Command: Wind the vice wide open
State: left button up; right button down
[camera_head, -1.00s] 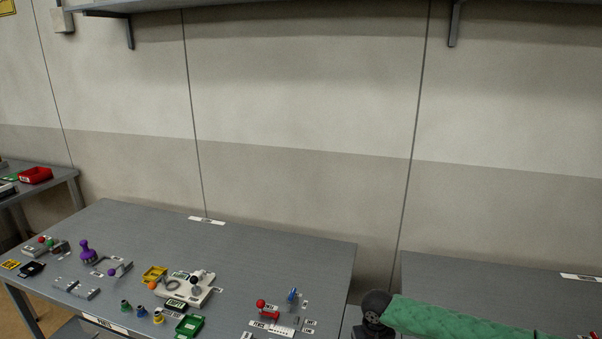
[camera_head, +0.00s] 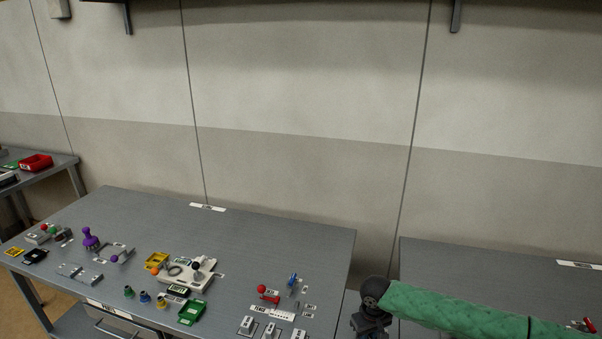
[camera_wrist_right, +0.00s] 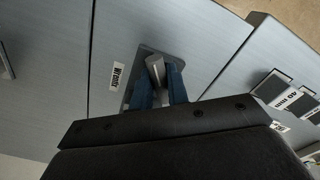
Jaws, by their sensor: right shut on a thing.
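My right gripper (camera_wrist_right: 158,76) shows in the right wrist view, its two blue fingers closed on a grey metal bar (camera_wrist_right: 154,66). The bar stands in front of a dark grey plate (camera_wrist_right: 146,52) on a grey panel, beside a white label (camera_wrist_right: 114,74). Most of the held part is hidden by the fingers and my wrist, and I cannot tell whether it belongs to the vice. No vice can be made out in the head view. There my green-sleeved right arm ends at a black joint at the lower right, with the gripper out of frame. My left gripper is not in view.
The grey workbench (camera_head: 270,230) holds a purple knob (camera_head: 89,238), a white device (camera_head: 200,275), a green tray (camera_head: 191,312) and a red-knobbed lever (camera_head: 264,290). Another bench (camera_head: 450,265) stands to the right, past a gap. A red bin (camera_head: 36,162) is far left.

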jog(key=shift+r+n+p, duration=0.1)
jog(key=shift+n+p, duration=0.2)
jog(key=shift+n, duration=0.1)
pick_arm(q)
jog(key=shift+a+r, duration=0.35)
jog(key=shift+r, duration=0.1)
pick_arm(e)
jog(key=shift+n, duration=0.8)
jog(key=shift+n+p, duration=0.45)
jog(key=shift+n, duration=0.05)
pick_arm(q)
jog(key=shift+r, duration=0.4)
pick_arm(e)
jog(key=shift+n, duration=0.7)
